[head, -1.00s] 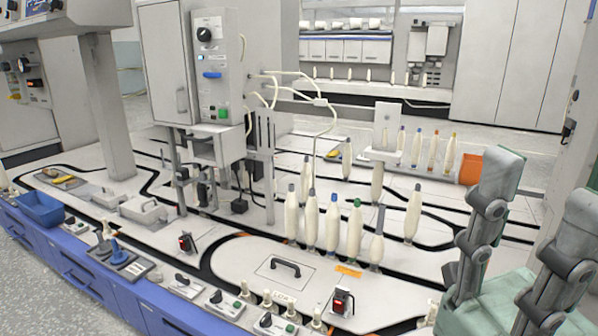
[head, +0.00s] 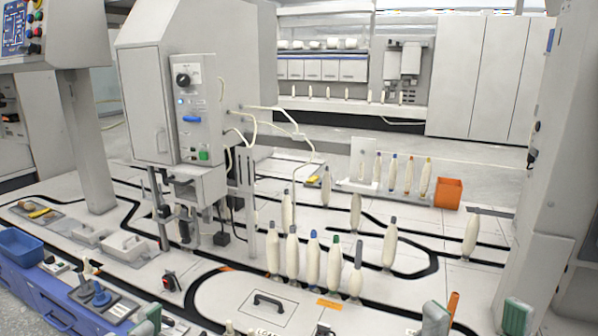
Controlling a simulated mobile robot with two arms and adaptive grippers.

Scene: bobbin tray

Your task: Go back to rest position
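My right gripper (head: 475,318) shows only as two grey-green fingertips at the bottom right edge of the head view. They stand well apart with nothing seen held between them. My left gripper (head: 148,320) shows as one grey-green fingertip at the bottom left edge, in front of the workbench. The rest of it is out of frame, so its opening cannot be told. Several cream bobbins (head: 313,262) with coloured tips stand upright on the white tabletop (head: 215,295), beyond both grippers.
A grey control cabinet (head: 145,100) with a panel stands at the left centre. A blue bin (head: 20,248) sits at the left edge. An orange box (head: 448,193) is at the back right. A slim orange piece (head: 453,303) stands by the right gripper. A grey column (head: 545,200) rises at the right.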

